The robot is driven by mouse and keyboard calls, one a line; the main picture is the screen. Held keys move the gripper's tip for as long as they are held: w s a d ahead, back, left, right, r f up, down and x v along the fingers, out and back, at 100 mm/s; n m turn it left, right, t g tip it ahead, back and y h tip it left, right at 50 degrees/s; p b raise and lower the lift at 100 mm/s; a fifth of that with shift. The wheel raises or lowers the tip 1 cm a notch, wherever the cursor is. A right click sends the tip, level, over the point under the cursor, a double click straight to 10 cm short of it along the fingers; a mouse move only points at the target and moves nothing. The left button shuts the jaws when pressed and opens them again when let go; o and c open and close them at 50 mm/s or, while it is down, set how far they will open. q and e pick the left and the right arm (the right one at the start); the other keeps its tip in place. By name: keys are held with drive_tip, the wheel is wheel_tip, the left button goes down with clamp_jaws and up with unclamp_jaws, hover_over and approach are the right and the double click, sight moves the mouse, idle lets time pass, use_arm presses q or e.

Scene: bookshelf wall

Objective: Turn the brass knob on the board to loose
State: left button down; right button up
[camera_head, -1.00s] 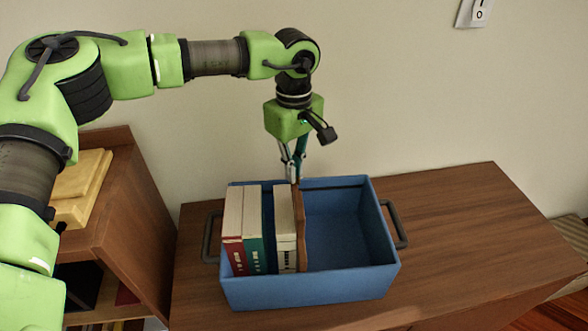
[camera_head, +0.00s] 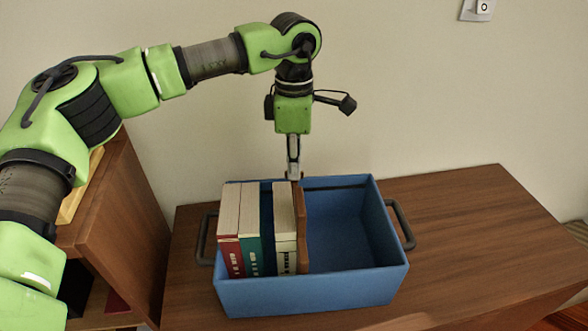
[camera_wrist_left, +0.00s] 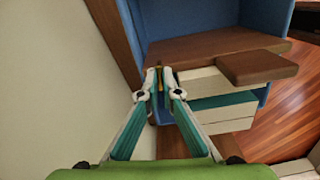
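The brown wooden board (camera_head: 302,228) stands upright in the blue crate, right of the books. In the left wrist view the board (camera_wrist_left: 210,47) runs across the upper middle, with a raised wooden block (camera_wrist_left: 256,67) on it. A small sliver of the brass knob (camera_wrist_left: 160,78) shows between my left fingertips at the board's near end; the fingers hide most of it. My left gripper (camera_head: 294,178) points down at the board's back top corner, its fingertips close together on the knob. In the head view the knob is hidden. No mark for loose can be read. My right gripper is out of view.
The blue crate (camera_head: 310,297) with dark side handles stands on a brown wooden top (camera_head: 470,220). Several books (camera_head: 250,220) fill its left part; its right part is empty. A wooden shelf unit (camera_head: 120,220) stands at left, and a pale wall (camera_head: 420,100) is close behind.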

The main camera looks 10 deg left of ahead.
use_arm(q)
drive_tip(key=shift+n, duration=0.7)
drive_tip(key=c, duration=2.5)
unclamp_jaws()
drive_tip(key=shift+c, duration=0.2)
drive_tip(key=shift+r, duration=0.1)
wheel_tip(320, 180, up, 12)
